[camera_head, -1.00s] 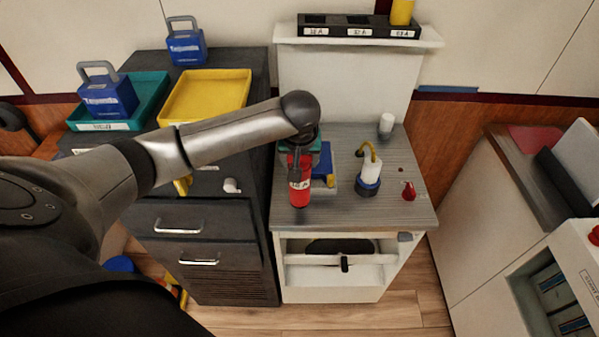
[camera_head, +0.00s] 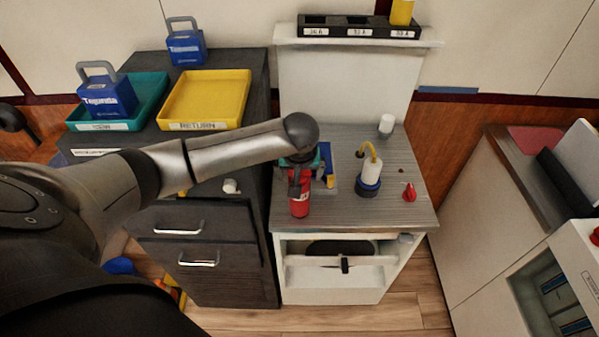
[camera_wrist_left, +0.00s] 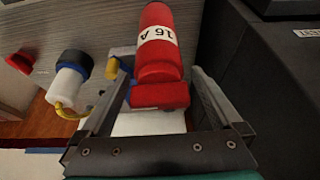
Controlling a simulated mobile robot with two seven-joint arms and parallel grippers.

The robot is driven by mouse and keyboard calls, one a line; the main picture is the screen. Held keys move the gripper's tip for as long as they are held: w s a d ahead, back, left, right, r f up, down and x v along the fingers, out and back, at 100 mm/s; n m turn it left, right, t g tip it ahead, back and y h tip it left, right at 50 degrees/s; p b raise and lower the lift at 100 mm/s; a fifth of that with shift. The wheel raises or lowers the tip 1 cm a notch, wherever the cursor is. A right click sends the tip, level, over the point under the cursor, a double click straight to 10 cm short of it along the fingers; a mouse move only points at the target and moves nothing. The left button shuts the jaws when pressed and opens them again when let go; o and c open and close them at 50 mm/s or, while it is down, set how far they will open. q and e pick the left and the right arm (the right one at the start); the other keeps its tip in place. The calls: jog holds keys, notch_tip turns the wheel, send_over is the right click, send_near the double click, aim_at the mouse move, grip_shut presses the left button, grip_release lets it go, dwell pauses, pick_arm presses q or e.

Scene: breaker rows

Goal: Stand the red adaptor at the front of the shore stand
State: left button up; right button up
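The red adaptor (camera_head: 300,207), with a white label, is upright near the front left of the grey-topped white stand (camera_head: 400,215), which I take as the shore stand. Whether it touches the top is unclear. My left gripper (camera_head: 299,178) covers its upper part. In the left wrist view the adaptor (camera_wrist_left: 158,45) shows a "16 A" label. My right gripper is not in view.
A blue-and-white plug (camera_head: 369,180) with a yellow cable and a red knob (camera_head: 409,192) stand further right. A dark cabinet with a yellow tray (camera_head: 242,98) is at left. The stand's front right is clear.

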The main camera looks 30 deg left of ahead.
pick_arm(q)
jog(key=shift+r, duration=0.1)
jog(key=shift+r, duration=0.25)
jog(key=p+v, duration=0.1)
jog(key=v, duration=1)
jog(key=shift+d+r+p, duration=0.15)
jog(key=shift+r+p, duration=0.1)
jog(key=shift+p, duration=0.15)
jog(key=shift+s, duration=0.1)
